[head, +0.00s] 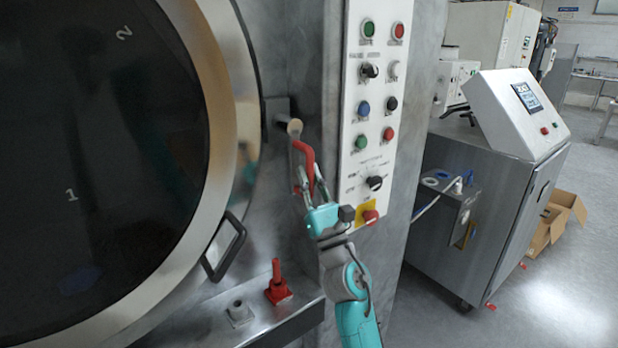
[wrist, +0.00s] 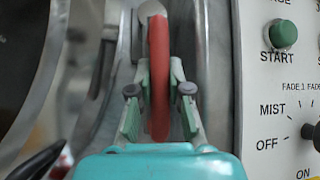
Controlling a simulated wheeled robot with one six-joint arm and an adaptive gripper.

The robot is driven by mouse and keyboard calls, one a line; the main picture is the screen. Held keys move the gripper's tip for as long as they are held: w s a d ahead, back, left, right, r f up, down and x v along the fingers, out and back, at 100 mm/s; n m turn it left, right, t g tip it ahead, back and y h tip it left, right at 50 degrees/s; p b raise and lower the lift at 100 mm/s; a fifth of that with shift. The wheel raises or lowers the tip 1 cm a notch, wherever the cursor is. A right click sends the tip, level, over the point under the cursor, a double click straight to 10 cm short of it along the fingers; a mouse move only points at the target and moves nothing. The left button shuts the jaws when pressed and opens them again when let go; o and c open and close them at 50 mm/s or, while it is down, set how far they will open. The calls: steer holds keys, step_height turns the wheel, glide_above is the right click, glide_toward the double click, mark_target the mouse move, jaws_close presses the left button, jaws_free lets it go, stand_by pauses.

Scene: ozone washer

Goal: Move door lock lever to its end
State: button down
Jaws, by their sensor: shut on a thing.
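The red door lock lever (head: 304,158) hangs from a metal pivot (head: 294,126) on the right side of the round washer door. My gripper (head: 311,188) reaches up from below and is shut on the lever's lower part. In the wrist view the red lever (wrist: 159,75) runs down between the two fingers of my gripper (wrist: 159,100), with pads on both sides of it. The lever's lowest tip lies close to the teal gripper body.
The control panel (head: 376,100) with buttons and knobs stands just right of the lever. A black door handle (head: 226,246) is at the lower left. A red valve handle (head: 277,280) stands on the ledge below. Open floor lies at the far right.

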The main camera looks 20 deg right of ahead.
steer(key=shift+d+r+h, duration=0.1)
steer(key=shift+h, duration=0.2)
steer(key=c, duration=1.1)
jaws_free()
steer(key=v, duration=1.2)
